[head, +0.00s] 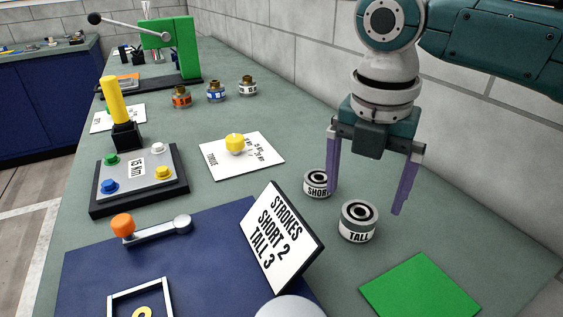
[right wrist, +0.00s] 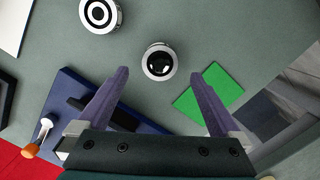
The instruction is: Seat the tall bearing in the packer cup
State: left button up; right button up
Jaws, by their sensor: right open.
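The tall bearing (head: 358,222), a short round can shape labelled TALL with a ringed top, stands upright on the bench. In the right wrist view it (right wrist: 159,62) shows as a pale ring with a dark centre, between the lines of the fingertips. My right gripper (head: 365,202) is open and empty, its purple fingers pointing down above the tall bearing, apparently not touching it. It also shows in the right wrist view (right wrist: 158,73). I cannot tell for certain which thing is the packer cup. My left gripper is not in view.
The bearing labelled SHORT (head: 316,186) stands close behind the left finger. A sign (head: 280,232) reads STROKES SHORT 2 TALL 3. A green mat (head: 420,288) lies front right. A blue mat (head: 90,270) bears an orange-knobbed lever (head: 155,229). A green press (head: 188,48) stands far back.

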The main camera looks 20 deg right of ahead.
aim_at(360, 211)
jog(key=f, duration=0.5)
jog(key=shift+w+d+f+b, duration=0.25)
jog(key=shift+d+f+b, duration=0.1)
jog(key=shift+f, duration=0.05)
grip_shut()
dwell(0.4)
